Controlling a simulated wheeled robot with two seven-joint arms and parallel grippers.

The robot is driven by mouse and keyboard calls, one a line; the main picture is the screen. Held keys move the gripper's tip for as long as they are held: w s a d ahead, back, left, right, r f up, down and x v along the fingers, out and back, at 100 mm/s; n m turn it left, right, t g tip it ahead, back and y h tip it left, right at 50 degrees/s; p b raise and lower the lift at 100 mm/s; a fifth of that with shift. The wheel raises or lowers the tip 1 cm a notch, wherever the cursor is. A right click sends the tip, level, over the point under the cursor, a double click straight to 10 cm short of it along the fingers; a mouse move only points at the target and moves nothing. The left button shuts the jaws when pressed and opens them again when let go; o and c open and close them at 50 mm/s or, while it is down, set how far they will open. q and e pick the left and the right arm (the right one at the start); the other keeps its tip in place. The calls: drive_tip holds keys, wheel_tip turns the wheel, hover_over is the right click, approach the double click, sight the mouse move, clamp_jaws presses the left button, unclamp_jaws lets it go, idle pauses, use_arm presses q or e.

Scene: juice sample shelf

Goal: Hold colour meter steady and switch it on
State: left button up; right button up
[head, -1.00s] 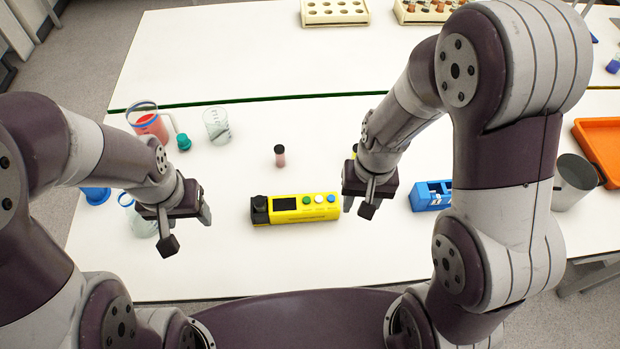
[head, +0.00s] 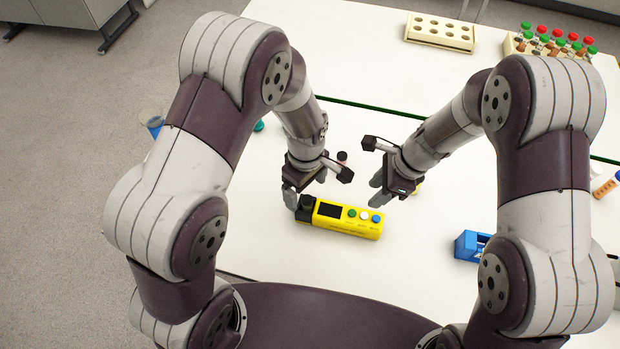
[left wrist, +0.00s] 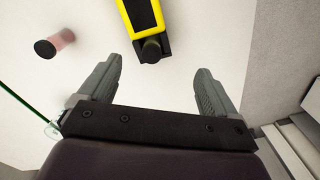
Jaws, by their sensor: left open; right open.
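The yellow colour meter (head: 345,222) lies on the white table, with a dark screen, green, white and blue buttons, and a black knob at its left end. My left gripper (head: 306,188) is open at that left end. In the left wrist view, the meter (left wrist: 141,14) points its black knob end at the gap between the open left fingers (left wrist: 153,82). The knob sits slightly beyond the fingertips, and nothing is gripped. My right gripper (head: 384,187) is open and empty above the table, behind the button end of the meter.
A small dark-capped vial (head: 342,157) stands behind the meter, partly hidden by my left gripper. A blue holder (head: 468,246) is to the right. Racks (head: 440,33) stand at the back. Table in front of the meter is clear.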

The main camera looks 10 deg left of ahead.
sight(307, 208)
use_arm(q)
drive_tip(key=n, duration=0.1)
drive_tip(key=w+n, duration=0.1)
drive_tip(key=shift+a+r+n, duration=0.1)
drive_tip(key=shift+r+n, duration=0.15)
drive_tip(key=shift+n, duration=0.15)
drive_tip(key=shift+s+a+n, duration=0.1)
drive_tip(key=shift+a+n, duration=0.05)
drive_tip(key=shift+n, duration=0.95)
wheel_tip(307, 208, down, 11)
drive_tip(key=shift+f, duration=0.8)
use_arm(e)
drive_tip(key=shift+s+a+r, duration=0.1)
drive_tip(key=shift+s+a, duration=0.1)
drive_tip(key=shift+s, duration=0.05)
use_arm(q)
drive_tip(key=shift+c, duration=0.3)
